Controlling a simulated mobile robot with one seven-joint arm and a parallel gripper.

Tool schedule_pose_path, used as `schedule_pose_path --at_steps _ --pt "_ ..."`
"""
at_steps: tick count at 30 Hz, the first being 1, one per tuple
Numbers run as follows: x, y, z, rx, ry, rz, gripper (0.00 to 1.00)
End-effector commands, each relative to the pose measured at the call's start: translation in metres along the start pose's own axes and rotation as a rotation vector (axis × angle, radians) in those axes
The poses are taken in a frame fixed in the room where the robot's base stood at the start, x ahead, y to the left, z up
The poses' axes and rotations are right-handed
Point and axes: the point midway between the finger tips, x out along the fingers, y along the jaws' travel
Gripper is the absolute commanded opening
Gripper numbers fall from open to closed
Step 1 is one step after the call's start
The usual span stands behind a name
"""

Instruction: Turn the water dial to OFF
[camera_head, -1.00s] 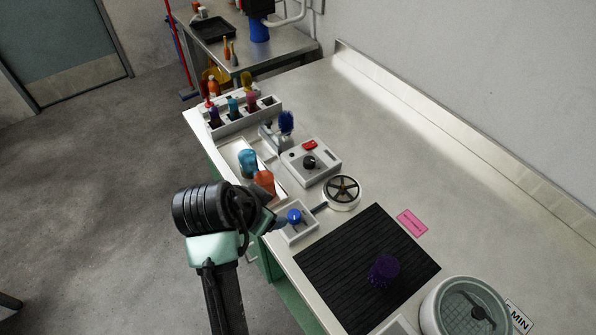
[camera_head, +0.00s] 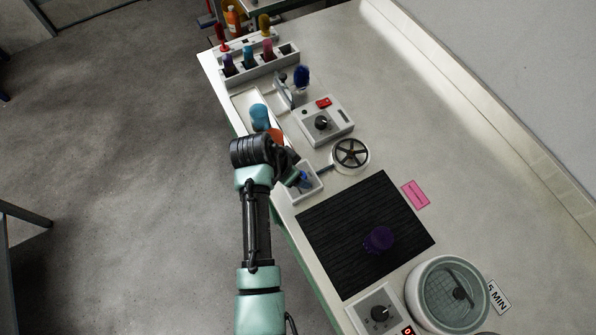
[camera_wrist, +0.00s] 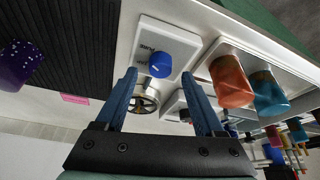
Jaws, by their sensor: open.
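The blue dial (camera_wrist: 152,58), which looks like the water dial, sits on a white plate (camera_wrist: 180,42) in the wrist view. It has a small white mark, and two printed labels beside it are too small and turned to read surely. In the head view the dial (camera_head: 304,177) is partly hidden behind my gripper (camera_head: 296,179). My gripper (camera_wrist: 162,78) is open, its two blue fingers apart and empty. The dial shows ahead of the fingertips, between their lines; I cannot tell whether either finger touches it.
A spoked wheel (camera_head: 351,152) and a grey box with a black knob (camera_head: 321,123) are close by. Orange (camera_wrist: 231,82) and blue (camera_wrist: 268,93) cups stand beside the dial plate. A black mat (camera_head: 340,235) bears a purple cup (camera_head: 379,239).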

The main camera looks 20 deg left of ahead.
Motion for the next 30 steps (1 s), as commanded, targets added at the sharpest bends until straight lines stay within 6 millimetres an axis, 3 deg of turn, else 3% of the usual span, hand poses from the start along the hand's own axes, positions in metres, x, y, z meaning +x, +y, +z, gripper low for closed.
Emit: schedule_pose_path --at_steps 6,18,30 --pt "0.021 0.000 0.000 0.001 -0.001 0.000 0.70" --pt "0.026 0.000 0.000 0.001 0.000 -0.001 0.69" --pt "0.026 0.000 0.000 0.001 0.000 0.000 0.00"
